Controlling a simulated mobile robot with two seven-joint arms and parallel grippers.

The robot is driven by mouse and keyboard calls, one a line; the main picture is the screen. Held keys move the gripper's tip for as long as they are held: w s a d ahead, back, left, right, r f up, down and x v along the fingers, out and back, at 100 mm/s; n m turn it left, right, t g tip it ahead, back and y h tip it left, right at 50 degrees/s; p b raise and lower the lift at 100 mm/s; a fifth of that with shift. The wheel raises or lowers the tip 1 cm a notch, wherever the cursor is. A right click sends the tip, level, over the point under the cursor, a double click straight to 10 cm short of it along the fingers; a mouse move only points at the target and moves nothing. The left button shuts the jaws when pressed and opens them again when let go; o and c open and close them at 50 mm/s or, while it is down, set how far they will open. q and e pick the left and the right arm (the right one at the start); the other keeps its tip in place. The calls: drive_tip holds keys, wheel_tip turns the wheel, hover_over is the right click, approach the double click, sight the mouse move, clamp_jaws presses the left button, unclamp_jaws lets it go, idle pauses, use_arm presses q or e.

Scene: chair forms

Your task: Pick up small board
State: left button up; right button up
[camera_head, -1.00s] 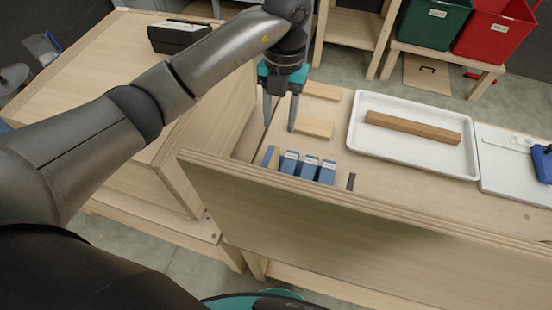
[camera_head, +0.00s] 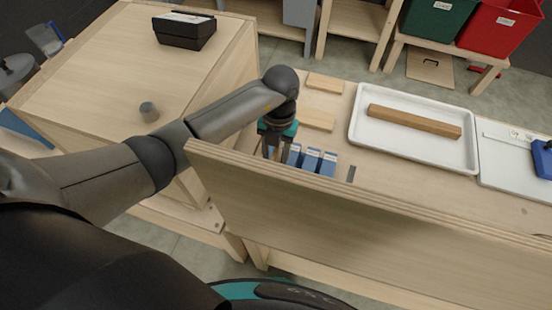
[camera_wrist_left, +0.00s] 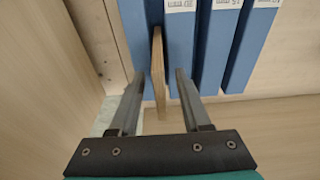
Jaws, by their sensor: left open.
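A thin small board (camera_wrist_left: 159,75) stands on edge among the blue holders in the left wrist view, its narrow wooden edge towards the camera. My left gripper (camera_wrist_left: 158,78) is open, with one finger on each side of this board. A gap shows between the board and the fingers. In the head view, my left gripper (camera_head: 272,152) is low at the left end of the row of blue holders (camera_head: 311,160), behind the large upright panel. The board cannot be made out there. My right gripper is not in view.
A large upright wooden panel (camera_head: 350,208) stands in front of the holders. Two flat wooden pieces (camera_head: 325,84) (camera_head: 317,120) lie behind them. A white tray (camera_head: 357,139) with a wooden bar (camera_head: 414,121) is to the right. A wooden side wall (camera_wrist_left: 38,90) is close left of the gripper.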

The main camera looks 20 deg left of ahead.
use_arm(q)
drive_tip(key=shift+f, duration=0.4)
drive_tip(key=shift+c, duration=0.2)
clamp_jaws()
